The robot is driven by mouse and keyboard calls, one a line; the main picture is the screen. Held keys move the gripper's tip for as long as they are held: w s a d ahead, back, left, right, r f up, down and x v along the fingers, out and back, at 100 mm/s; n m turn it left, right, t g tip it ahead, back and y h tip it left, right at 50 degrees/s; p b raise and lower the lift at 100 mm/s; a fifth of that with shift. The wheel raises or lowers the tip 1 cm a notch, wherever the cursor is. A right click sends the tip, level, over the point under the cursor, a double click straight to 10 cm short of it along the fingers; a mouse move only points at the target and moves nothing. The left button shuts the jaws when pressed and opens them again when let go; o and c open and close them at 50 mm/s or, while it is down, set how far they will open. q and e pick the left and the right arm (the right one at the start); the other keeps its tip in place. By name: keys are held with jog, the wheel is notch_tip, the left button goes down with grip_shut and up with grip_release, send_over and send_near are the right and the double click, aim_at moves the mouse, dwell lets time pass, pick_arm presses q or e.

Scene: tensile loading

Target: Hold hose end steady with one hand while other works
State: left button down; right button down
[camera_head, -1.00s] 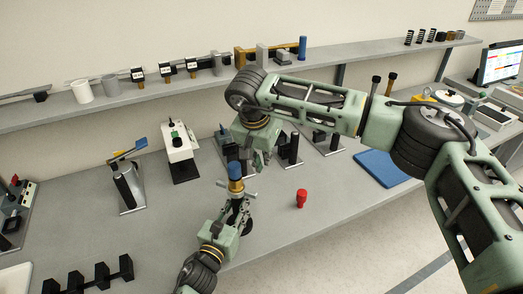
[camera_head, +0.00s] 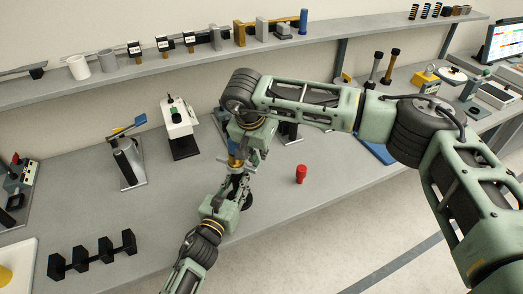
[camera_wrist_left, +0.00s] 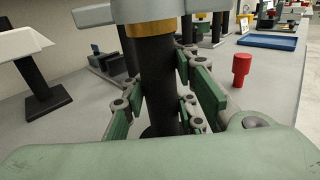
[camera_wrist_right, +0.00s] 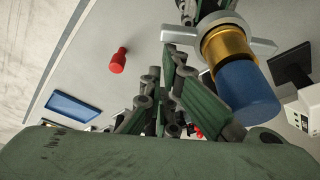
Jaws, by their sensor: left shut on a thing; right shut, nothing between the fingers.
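The hose end is a black cylinder (camera_wrist_left: 153,70) with a brass collar (camera_wrist_right: 229,47), grey side wings (camera_wrist_right: 262,46) and a blue cap (camera_wrist_right: 246,92). It stands upright over the bench. My left gripper (camera_head: 237,188) is shut around the black part, below the collar, as the left wrist view shows. My right gripper (camera_wrist_right: 165,65) is shut and empty, close beside the collar and cap. In the head view, my right arm covers much of the cap. I cannot tell whether the right fingers touch it.
A red knob-like piece (camera_head: 301,174) stands on the bench to the right. A black dumbbell-shaped rack (camera_head: 92,257) lies at front left. A white-topped stand (camera_head: 179,125) and a blue tray (camera_wrist_right: 72,107) are nearby. A shelf (camera_head: 120,80) runs along the back.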

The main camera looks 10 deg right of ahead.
jog(key=shift+s+a+m, duration=0.2)
jog(key=shift+s+m, duration=0.1)
jog(key=shift+s, duration=0.25)
jog(key=shift+s+a+m, duration=0.15)
jog(key=shift+s+m, duration=0.15)
jog(key=shift+s, duration=0.2)
jog(key=shift+w, duration=0.15)
jog(key=w+d, duration=0.3)
jog(key=w, duration=0.2)
jog(key=a+v, duration=0.1)
jog(key=v, duration=0.9)
jog(key=shift+s, duration=0.3)
